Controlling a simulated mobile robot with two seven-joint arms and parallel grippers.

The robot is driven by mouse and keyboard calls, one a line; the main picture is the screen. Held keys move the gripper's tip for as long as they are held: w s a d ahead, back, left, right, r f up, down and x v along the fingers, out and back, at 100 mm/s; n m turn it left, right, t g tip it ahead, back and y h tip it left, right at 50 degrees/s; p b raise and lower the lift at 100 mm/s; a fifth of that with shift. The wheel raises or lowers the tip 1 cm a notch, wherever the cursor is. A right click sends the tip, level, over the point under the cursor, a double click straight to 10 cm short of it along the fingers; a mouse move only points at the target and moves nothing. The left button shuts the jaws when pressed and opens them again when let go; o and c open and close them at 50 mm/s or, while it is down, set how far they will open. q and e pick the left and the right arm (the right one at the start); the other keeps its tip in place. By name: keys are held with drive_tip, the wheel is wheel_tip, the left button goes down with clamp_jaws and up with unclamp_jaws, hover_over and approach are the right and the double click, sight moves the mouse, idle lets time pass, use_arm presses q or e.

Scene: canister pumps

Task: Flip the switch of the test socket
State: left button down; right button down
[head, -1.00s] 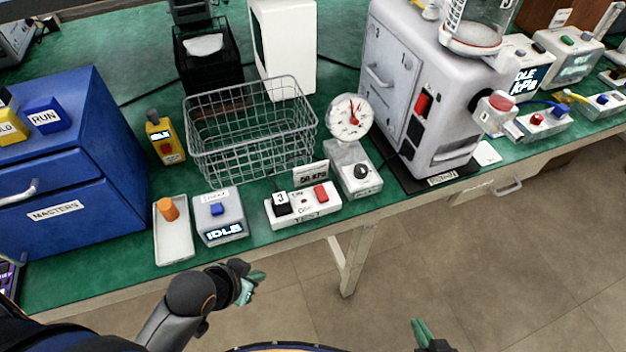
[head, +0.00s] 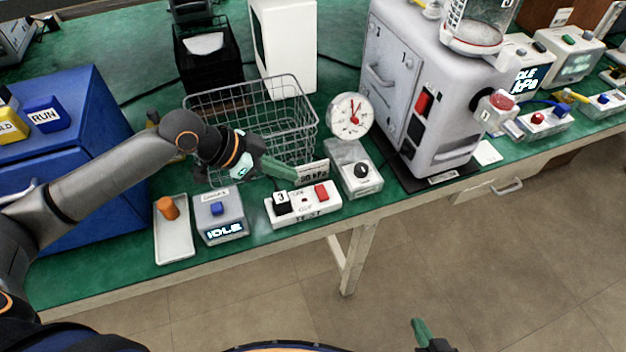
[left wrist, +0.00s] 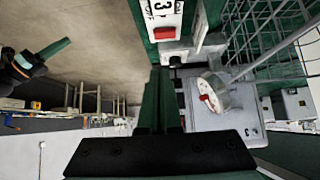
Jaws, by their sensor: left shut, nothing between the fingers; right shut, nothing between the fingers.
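The test socket (head: 303,208) is a white strip at the front of the green bench, marked TEST. A black plug marked 3 sits in its left part, and a red switch (head: 321,191) is at its right end. In the left wrist view the red switch (left wrist: 163,33) shows just beyond the fingertips. My left gripper (head: 292,172) is shut and empty, above and behind the socket, near the small kPa sign. A gap to the switch shows in the head view. My right gripper (head: 422,333) is shut and empty at the bottom edge, low and away from the bench.
A wire basket (head: 250,105) stands behind my left gripper. A round gauge (head: 350,117) on a grey box with a black knob stands right of the socket. An IDLE box (head: 219,217) and a white tray (head: 173,245) stand left. A large grey machine (head: 425,90) stands further right.

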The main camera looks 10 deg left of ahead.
use_arm(q)
drive_tip(key=shift+w+a+r, duration=0.8)
drive_tip(key=shift+a+r, duration=0.05)
drive_tip(key=shift+r, duration=0.05)
hover_over(322, 193)
drive_tip(key=a, duration=0.2)
wheel_tip(322, 193, down, 7)
drive_tip(key=shift+w+a+r, duration=0.1)
drive_tip(key=shift+w, duration=0.05)
wheel_tip(322, 193, down, 3)
drive_tip(key=shift+r, duration=0.1)
drive_tip(key=shift+f, duration=0.75)
